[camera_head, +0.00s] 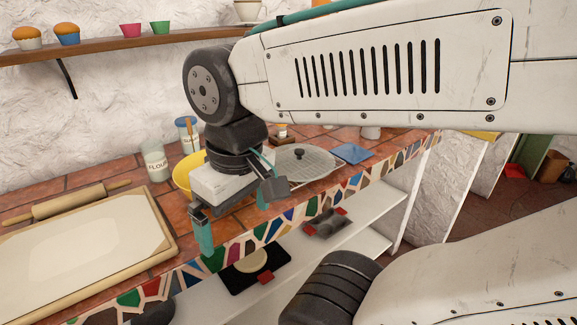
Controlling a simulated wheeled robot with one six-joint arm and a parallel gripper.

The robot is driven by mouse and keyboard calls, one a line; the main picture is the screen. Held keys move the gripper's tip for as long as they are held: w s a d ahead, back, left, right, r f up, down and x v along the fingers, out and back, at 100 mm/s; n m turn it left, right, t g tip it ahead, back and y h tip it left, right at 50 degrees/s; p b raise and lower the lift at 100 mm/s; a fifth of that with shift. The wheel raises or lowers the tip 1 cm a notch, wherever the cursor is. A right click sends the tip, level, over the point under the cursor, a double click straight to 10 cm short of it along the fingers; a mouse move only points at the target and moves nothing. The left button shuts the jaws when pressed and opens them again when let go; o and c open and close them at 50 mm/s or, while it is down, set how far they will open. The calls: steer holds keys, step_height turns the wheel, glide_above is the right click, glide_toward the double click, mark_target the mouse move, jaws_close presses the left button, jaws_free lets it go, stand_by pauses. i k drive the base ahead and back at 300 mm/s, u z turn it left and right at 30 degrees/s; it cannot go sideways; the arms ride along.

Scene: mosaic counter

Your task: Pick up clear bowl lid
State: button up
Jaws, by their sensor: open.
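The clear bowl lid (305,166) looks round and see-through, with a dark knob on top, on the tiled counter near its mosaic front edge. My gripper's forearm and wrist hide part of its left side. My gripper (234,218) is open and empty, with two teal-tipped fingers set apart. It hangs to the left of the lid, over the counter's front edge, and appears apart from the lid.
A yellow bowl (182,173) stands behind my gripper, partly hidden. A flour jar (155,161) and a board with rolling pin (80,201) are to the left. A blue square (352,153) lies right of the lid. Shelves with baking trays (325,223) are below.

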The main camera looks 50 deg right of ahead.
mark_target(298, 161)
steer(key=z, duration=0.95)
steer(key=k, duration=0.15)
steer(key=z, duration=0.7)
steer(key=i, duration=0.45)
